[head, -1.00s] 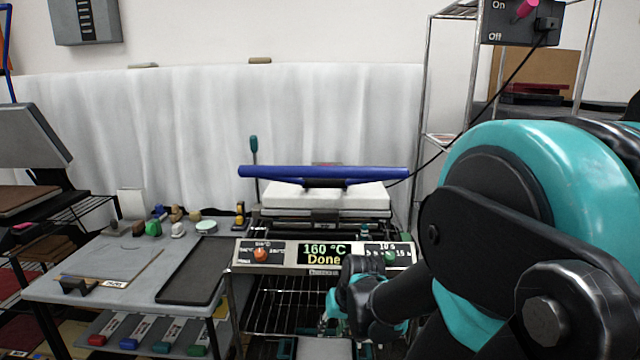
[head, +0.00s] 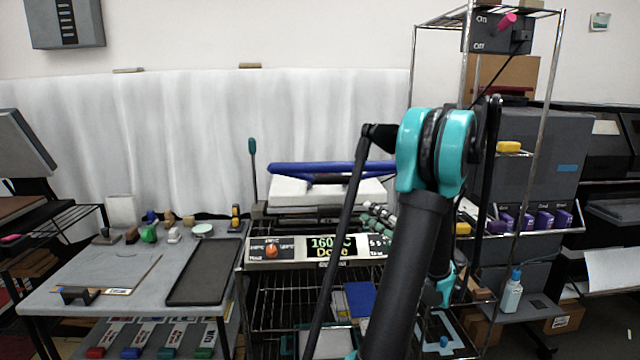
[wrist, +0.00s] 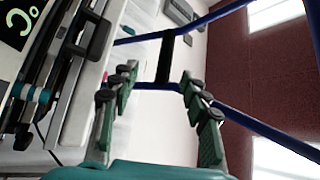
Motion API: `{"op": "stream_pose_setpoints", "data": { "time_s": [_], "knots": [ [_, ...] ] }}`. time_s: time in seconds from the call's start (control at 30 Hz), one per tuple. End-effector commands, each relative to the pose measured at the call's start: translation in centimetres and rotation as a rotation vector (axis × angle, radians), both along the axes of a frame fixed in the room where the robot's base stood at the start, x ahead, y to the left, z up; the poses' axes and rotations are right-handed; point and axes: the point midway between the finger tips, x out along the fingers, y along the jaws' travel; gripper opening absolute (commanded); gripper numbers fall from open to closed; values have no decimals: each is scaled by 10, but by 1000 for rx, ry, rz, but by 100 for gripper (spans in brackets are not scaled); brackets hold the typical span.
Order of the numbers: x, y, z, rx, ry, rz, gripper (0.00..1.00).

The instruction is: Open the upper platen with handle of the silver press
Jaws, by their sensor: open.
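The silver press (head: 262,250) stands in the middle of the head view, its display reading 160 °C and Done. Its white upper platen (head: 290,192) lies flat and looks closed. The blue handle (head: 310,168) spans above it; my arm hides part of its right side. My gripper (head: 366,214) is at the press's right front, below the handle. In the wrist view my gripper (wrist: 158,76) is open and empty. The handle's blue bars (wrist: 262,130) and a dark crosspiece lie beyond and between the fingertips. I cannot tell whether they touch.
A grey table (head: 120,255) with a dark tray (head: 205,270) and small items stands left of the press. A wire shelf (head: 412,75) with a switch box (head: 490,35) stands behind right. Purple boxes (head: 525,220) and a bottle (head: 512,290) are farther right.

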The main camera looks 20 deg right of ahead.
Motion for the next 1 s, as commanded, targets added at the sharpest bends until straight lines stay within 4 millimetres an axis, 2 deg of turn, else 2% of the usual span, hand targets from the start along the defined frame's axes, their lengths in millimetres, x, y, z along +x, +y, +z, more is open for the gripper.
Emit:
{"op": "stream_pose_setpoints", "data": {
  "time_s": [0.03, 0.1, 0.27, 1.0],
  "knots": [
    [-5, -10, 3, 7, -27, -13, 46],
    [-8, -16, 6, 15, -51, -21, 46],
    [0, -11, 12, 18, -59, -20, 46],
    [104, 62, 66, 17, -56, -17, 46]
  ]
}}
